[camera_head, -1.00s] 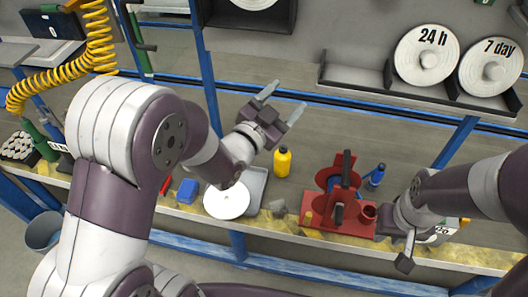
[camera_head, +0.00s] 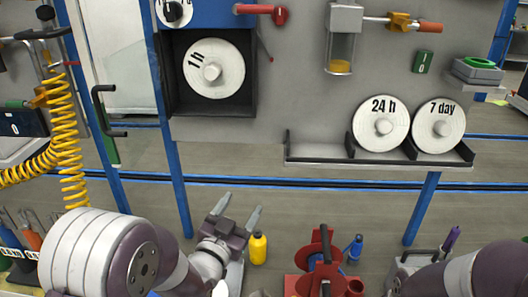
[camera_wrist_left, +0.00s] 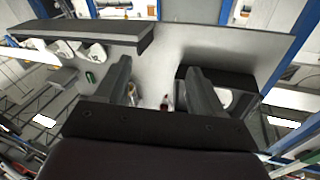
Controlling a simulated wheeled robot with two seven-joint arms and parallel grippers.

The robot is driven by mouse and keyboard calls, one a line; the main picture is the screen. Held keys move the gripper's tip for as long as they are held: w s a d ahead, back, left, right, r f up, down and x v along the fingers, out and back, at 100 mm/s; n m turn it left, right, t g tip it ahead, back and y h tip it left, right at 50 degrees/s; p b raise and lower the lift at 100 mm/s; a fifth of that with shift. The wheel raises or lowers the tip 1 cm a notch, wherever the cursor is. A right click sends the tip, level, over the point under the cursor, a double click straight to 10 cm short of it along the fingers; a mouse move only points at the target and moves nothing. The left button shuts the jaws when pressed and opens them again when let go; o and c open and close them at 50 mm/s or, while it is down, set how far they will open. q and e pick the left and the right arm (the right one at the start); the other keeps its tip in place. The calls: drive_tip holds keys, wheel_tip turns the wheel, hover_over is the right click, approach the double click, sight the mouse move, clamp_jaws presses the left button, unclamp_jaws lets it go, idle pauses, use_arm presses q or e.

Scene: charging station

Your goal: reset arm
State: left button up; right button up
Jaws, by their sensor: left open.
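My left gripper (camera_head: 238,214) is open and empty, with its two fingers pointing up and apart above the workbench in the head view. Its fingers also show in the left wrist view (camera_wrist_left: 160,88), with nothing between them and the panel beyond. My right arm (camera_head: 470,272) enters at the lower right of the head view. The right gripper's fingers are below the picture edge or hidden.
A yellow bottle (camera_head: 257,247) stands right of my left gripper. A red device (camera_head: 322,262) and a blue bottle (camera_head: 354,248) are farther right. Above, the panel holds the 1h disc (camera_head: 214,69), and a shelf holds the 24 h (camera_head: 381,123) and 7 day (camera_head: 438,122) discs.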

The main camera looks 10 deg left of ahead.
use_arm(q)
drive_tip(key=s+a+f+n+g+y, duration=0.1)
drive_tip(key=s+f+g+y, duration=0.1)
drive_tip(key=f+g, duration=0.3)
drive_tip(key=s+a+f+n+g+y, duration=0.1)
drive_tip(key=s+a+f+g, duration=0.15)
drive_tip(key=f, duration=0.45)
drive_tip(key=s+a+f+n+g+y, duration=0.2)
drive_tip(key=s+f+g, duration=0.1)
drive_tip(key=s+g, duration=0.4)
drive_tip(key=s+r+n+g, duration=0.1)
drive_tip(key=s+g, duration=0.2)
drive_tip(key=s, duration=0.6)
wheel_tip(320, 180, up, 17)
drive_tip(key=w+p, duration=0.1)
drive_tip(key=p, duration=1.4)
drive_tip(key=shift+a, duration=0.45)
